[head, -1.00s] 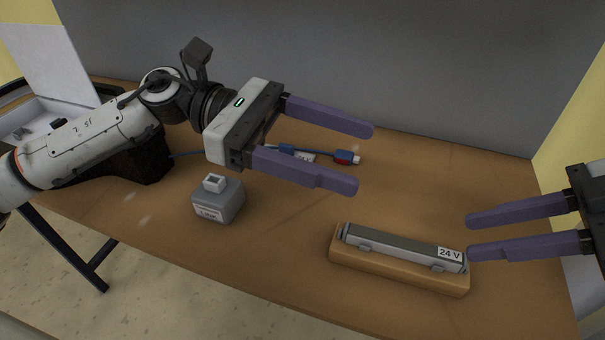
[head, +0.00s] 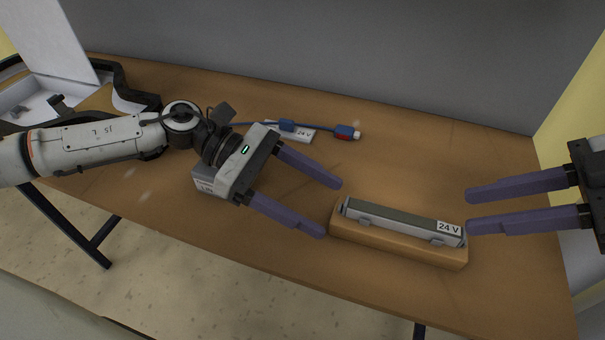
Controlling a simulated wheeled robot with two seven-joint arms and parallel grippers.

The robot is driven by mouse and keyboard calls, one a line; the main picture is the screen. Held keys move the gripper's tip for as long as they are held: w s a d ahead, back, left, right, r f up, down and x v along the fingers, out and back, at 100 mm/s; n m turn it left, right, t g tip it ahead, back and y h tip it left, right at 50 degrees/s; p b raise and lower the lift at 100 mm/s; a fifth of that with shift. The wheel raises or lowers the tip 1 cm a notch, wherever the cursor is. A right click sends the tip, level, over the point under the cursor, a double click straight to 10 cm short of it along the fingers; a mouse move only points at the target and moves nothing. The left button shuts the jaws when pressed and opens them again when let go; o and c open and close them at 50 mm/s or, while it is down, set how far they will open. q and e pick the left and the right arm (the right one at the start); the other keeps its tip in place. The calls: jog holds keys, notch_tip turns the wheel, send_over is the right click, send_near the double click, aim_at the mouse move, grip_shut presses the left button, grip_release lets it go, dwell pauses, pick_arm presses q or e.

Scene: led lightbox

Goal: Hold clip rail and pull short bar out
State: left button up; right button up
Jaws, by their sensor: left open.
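The clip rail (head: 385,243) is a tan wooden-looking block lying on the table at the front right. The short bar (head: 400,226), grey with a dark top and a "24 V" label, sits in it, with small grey clips along its front. My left gripper (head: 332,208) is open, its purple fingertips just left of the rail's left end, apart from it as far as I can tell. My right gripper (head: 468,212) has its two purple fingers spread apart, with the tips by the bar's right end. Whether the lower finger touches the bar is unclear.
A white open box (head: 45,100) is at far left. The table's back right is clear.

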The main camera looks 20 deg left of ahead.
aim_at(344, 214)
pick_arm(q)
jog(key=shift+x, duration=2.7)
jog(key=c, duration=1.2)
jog(key=shift+c, duration=0.2)
